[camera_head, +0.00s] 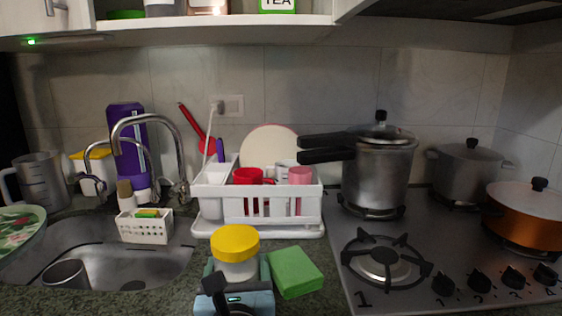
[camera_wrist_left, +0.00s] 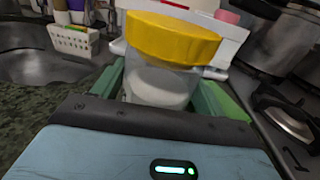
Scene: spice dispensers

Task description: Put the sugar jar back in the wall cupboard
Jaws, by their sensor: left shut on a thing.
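The sugar jar has a yellow lid and a clear body with white contents. In the head view the jar (camera_head: 236,252) is upright at the front of the counter, in front of the dish rack. My left gripper (camera_head: 238,272) is shut on it. In the left wrist view the jar (camera_wrist_left: 165,62) stands between the green fingers of my left gripper (camera_wrist_left: 158,92). The wall cupboard (camera_head: 215,28) is at the top of the head view; only its lower shelf edge and the bottoms of several items show. My right gripper is not in view.
A green box (camera_head: 296,271) lies just right of the jar. A white dish rack (camera_head: 258,214) with cups stands behind it. The sink (camera_head: 120,262) and tall faucet (camera_head: 150,130) are left. The stove (camera_head: 440,260) with a pressure cooker (camera_head: 380,170) and pots is right.

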